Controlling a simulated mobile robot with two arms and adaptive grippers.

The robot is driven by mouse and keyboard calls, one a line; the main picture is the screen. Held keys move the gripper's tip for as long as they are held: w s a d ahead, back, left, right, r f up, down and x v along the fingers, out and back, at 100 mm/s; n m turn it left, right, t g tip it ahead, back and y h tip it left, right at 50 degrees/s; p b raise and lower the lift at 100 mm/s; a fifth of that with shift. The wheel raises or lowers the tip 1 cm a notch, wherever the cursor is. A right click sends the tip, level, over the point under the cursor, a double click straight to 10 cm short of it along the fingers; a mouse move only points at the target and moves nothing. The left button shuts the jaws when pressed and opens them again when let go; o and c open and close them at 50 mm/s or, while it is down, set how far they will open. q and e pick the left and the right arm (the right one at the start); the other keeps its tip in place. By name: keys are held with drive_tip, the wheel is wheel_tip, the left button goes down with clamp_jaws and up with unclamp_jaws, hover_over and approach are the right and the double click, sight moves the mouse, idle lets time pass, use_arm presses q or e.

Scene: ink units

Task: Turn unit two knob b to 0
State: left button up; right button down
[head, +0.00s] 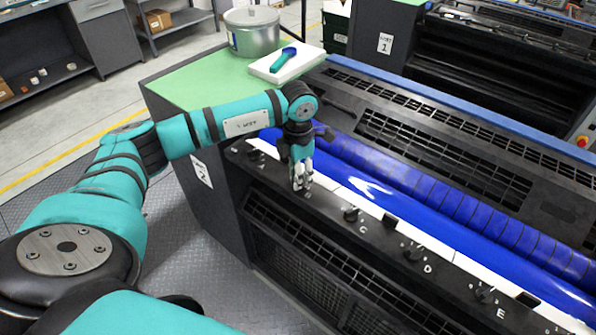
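Unit two (320,235) is the near dark machine with blue rollers; its side carries a sign (202,172) that appears to read 2. A row of black knobs runs along its front ledge. Knob C (351,213), knob D (413,250) and knob E (485,293) show with white letters. My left gripper (301,184) points down at the ledge just left of knob C, where knob B would sit. It covers that knob and its letter, so the knob's setting is hidden. Whether the fingers are closed on it cannot be told. My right gripper is out of view.
A green top (195,88) at the unit's far left end bears a metal pot (251,32) and a white pad (287,64) with a teal-handled tool (284,59). A second machine with sign 1 (385,43) stands behind. Grey floor lies left of the unit.

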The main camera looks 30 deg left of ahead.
use_arm(q)
drive_tip(key=c, duration=0.5)
clamp_jaws()
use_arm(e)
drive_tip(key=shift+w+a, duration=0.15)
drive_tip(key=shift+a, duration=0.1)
